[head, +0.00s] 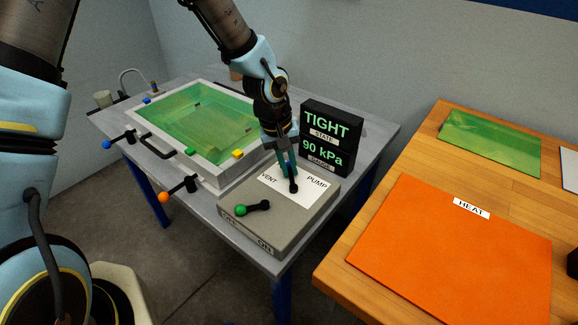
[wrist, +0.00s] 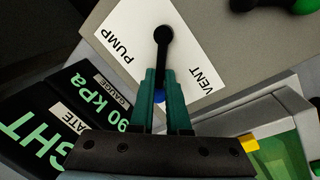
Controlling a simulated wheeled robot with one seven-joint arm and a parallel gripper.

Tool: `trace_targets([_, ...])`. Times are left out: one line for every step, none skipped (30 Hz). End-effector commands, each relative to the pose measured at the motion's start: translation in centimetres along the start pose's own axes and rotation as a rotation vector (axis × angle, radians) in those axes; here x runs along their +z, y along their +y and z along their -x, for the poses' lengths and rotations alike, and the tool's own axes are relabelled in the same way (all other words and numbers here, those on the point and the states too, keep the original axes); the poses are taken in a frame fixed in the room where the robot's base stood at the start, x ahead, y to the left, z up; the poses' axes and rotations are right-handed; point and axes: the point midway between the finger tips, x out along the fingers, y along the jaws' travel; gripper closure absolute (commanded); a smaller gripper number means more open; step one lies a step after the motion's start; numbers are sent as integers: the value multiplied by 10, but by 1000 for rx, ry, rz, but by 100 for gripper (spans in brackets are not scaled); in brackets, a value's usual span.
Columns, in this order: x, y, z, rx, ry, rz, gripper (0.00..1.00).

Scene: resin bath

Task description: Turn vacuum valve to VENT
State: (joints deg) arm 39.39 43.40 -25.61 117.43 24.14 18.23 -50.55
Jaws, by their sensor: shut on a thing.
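The vacuum valve is a black lever (head: 293,186) with a blue knob, on a grey control box (head: 318,212). A white label (head: 305,193) under it reads VENT on the left and PUMP on the right in the head view. My gripper (head: 288,168) is shut on the lever at its blue-knob end. In the wrist view my gripper (wrist: 159,76) has a green finger on each side of the lever (wrist: 162,48), and the blue knob (wrist: 159,97) shows between them. The lever lies between the two words. My fingers partly hide the knob.
A black display (head: 331,137) reads TIGHT, STATE, 90 kPa, GAUGE, close beside my gripper. A green-knobbed lever (head: 241,210) sits at the box front. A green resin bath (head: 216,167) is left. A wooden table (head: 335,278) with an orange HEAT mat (head: 440,262) is right.

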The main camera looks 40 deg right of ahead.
Motion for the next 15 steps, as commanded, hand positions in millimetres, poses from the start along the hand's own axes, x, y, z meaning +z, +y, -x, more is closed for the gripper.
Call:
trace_targets([0, -1, -1, -1, 2, 8, 100])
trace_targets([0, -1, -1, -1, 4, 16, 100])
trace_targets([0, -2, -1, 0, 6, 27, 100])
trace_targets([0, -2, -1, 0, 9, 36, 100])
trace_targets([0, -2, -1, 0, 12, 49, 100])
trace_targets([0, -4, -1, -1, 15, 68, 100])
trace_targets([0, -5, -1, -1, 19, 84, 100])
trace_targets([1, -5, -1, -1, 22, 102, 100])
trace_targets([1, -6, -1, 0, 28, 128, 100])
trace_targets([1, -8, -1, -1, 33, 149, 100])
trace_targets([2, -9, -1, 0, 37, 172, 100])
trace_targets([2, -10, -1, 0, 44, 203, 100])
trace_targets([2, -11, -1, 0, 49, 227, 100])
trace_targets([3, -12, -1, 1, 54, 253, 100])
trace_targets([3, -14, 0, 0, 61, 288, 100])
